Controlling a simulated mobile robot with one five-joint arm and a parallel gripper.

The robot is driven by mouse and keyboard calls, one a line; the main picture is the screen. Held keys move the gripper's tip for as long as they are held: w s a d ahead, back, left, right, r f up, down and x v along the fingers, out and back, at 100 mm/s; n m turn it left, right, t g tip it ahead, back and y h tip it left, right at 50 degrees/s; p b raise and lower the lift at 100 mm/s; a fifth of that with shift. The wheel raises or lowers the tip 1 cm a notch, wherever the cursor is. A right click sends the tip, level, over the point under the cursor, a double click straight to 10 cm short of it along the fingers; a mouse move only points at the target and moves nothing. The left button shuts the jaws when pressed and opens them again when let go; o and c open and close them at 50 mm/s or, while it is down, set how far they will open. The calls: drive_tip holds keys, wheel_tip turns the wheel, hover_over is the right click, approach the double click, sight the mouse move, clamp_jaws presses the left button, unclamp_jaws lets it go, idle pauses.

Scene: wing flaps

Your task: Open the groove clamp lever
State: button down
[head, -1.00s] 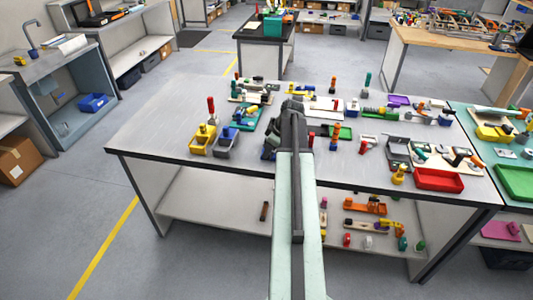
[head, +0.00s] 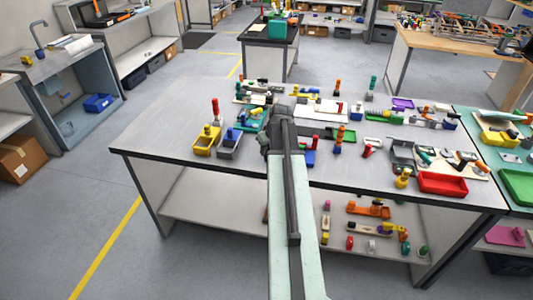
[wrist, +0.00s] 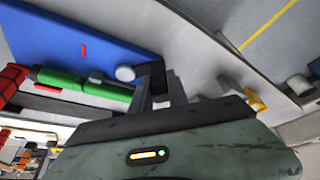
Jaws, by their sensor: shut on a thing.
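In the wrist view, a green bar (wrist: 85,84) with a pale round end lies over a blue plate (wrist: 75,40). It looks like the groove clamp lever, with a dark block (wrist: 152,76) beside its round end. My gripper (wrist: 160,92) is at that block, its grey fingers close together on a part mostly hidden from view. I take this part to be the lever, but its shape between the jaws cannot be made out. In the head view, my gripper (head: 266,146) is low over the table's middle, and my arm hides the clamp.
The grey table (head: 165,125) carries many small fixtures. A red tray (head: 442,183) is at the right. The table's left end is clear.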

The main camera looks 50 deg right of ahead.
drive_tip(key=shift+w+d+m+g+h, duration=0.15)
drive_tip(key=shift+w+d+m+h, duration=0.1)
drive_tip(key=shift+m, duration=0.45)
drive_tip(key=shift+w+d+m+g+h, duration=0.15)
drive_tip(key=shift+w+m+h, duration=0.1)
drive_tip(key=shift+m, duration=0.45)
drive_tip(key=shift+s, duration=0.1)
drive_tip(key=c, duration=1.3)
unclamp_jaws()
drive_tip(key=shift+a, duration=0.1)
drive_tip(key=p+v, duration=0.7)
drive_tip(key=shift+s+r, duration=0.1)
drive_tip(key=shift+r, duration=0.25)
